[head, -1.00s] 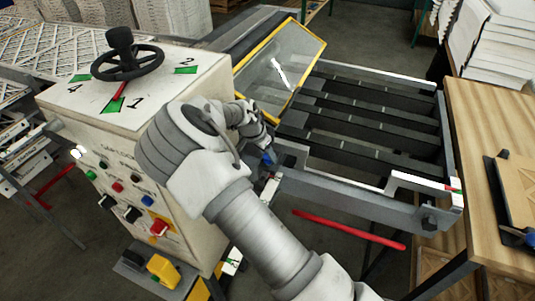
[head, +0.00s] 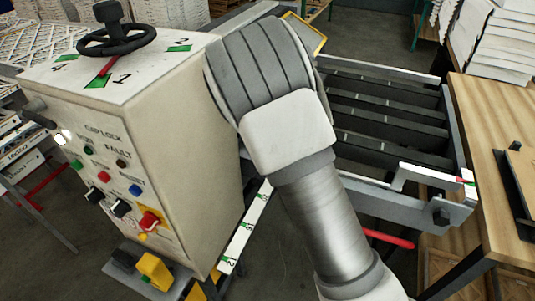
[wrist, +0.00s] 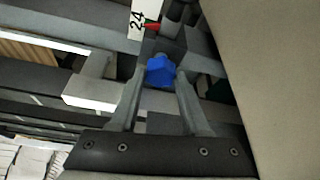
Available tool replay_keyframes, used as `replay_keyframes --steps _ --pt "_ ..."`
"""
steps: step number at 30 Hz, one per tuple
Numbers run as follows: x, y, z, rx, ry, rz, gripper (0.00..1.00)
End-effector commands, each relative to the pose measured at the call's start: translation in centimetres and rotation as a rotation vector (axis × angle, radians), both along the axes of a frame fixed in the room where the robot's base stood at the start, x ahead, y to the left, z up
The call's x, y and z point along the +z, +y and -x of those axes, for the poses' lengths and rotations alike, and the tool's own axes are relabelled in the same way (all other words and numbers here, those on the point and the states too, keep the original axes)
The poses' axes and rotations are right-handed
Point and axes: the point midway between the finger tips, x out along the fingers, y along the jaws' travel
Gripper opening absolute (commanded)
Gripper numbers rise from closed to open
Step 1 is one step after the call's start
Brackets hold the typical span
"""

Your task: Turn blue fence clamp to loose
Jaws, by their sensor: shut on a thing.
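The blue fence clamp (wrist: 160,71) is a small blue knob on the grey metal fence rail, seen in the wrist view. My gripper (wrist: 161,76) has its two fingers on either side of the knob and is shut on it. In the head view my arm covers both the clamp and the gripper, so neither shows there. Whether the clamp is tight or loose cannot be told from these frames.
The cream control box (head: 130,150) with its black handwheel (head: 117,38) stands close on the left. The roller frame (head: 390,125) lies behind my arm. A red lever (head: 388,239) sticks out below it. A wooden table (head: 498,140) is at the right.

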Motion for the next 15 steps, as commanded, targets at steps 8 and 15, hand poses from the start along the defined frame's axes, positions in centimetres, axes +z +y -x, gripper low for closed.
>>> replay_keyframes --steps 8,15 --pt "-0.50 -0.35 -0.12 0.259 -0.005 -0.004 0.00" --pt "-0.42 -0.54 -0.17 0.485 -0.003 -0.002 0.00"
